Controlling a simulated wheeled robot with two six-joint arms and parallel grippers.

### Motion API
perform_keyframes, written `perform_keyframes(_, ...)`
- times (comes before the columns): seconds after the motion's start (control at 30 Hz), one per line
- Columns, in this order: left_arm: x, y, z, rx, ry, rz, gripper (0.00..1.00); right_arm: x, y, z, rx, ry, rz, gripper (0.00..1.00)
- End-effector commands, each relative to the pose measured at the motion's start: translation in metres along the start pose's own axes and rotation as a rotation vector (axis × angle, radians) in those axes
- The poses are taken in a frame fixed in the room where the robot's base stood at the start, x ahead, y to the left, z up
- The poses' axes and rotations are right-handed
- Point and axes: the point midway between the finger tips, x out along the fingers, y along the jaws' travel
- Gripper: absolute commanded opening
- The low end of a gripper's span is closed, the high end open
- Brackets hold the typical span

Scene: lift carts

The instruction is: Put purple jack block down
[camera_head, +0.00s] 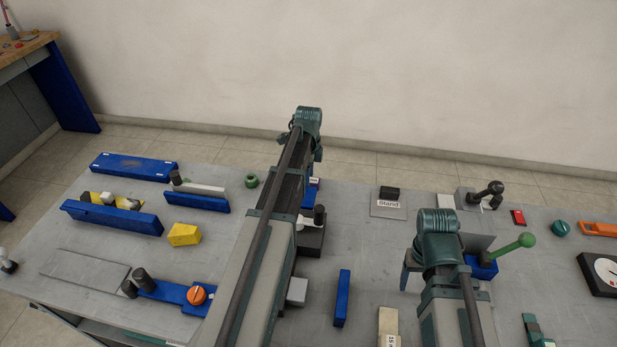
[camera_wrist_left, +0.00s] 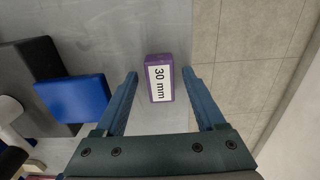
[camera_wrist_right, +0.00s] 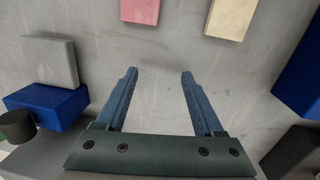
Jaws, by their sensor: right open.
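The purple jack block (camera_wrist_left: 160,78), with a white "30 mm" label, lies on the grey tabletop in the left wrist view, near an edge with floor tiles beyond. My left gripper (camera_wrist_left: 160,72) is open. Its fingertips show on either side of the block, with a visible gap on each side. How high the fingers are above the table is hard to tell. In the head view the left arm hides most of this area. My right gripper (camera_wrist_right: 159,72) is open and empty over bare grey table.
A blue block (camera_wrist_left: 74,98) sits left of the purple block. A pink block (camera_wrist_right: 140,9) and a cream block (camera_wrist_right: 231,17) lie beyond my right gripper. A green-knobbed lever (camera_head: 525,240) stands right of the right arm. A "Stand" plate (camera_head: 388,209) lies between the arms.

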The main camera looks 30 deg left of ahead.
Motion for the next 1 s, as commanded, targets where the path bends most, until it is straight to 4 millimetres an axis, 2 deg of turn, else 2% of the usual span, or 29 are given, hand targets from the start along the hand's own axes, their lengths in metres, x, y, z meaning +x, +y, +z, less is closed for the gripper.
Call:
perform_keyframes(0.27,-0.003,0.0,0.0,0.0,0.0,0.0,0.72,-0.003,0.0,0.0,0.0,0.0,0.0,0.69)
perform_keyframes(0.47,-0.017,0.0,0.0,0.0,0.0,0.0,0.72,-0.017,0.002,0.001,0.0,0.0,0.0,0.69)
perform_keyframes(1.0,-0.097,0.0,0.0,0.0,0.0,0.0,0.72,-0.097,0.009,0.006,0.0,0.0,0.0,0.69)
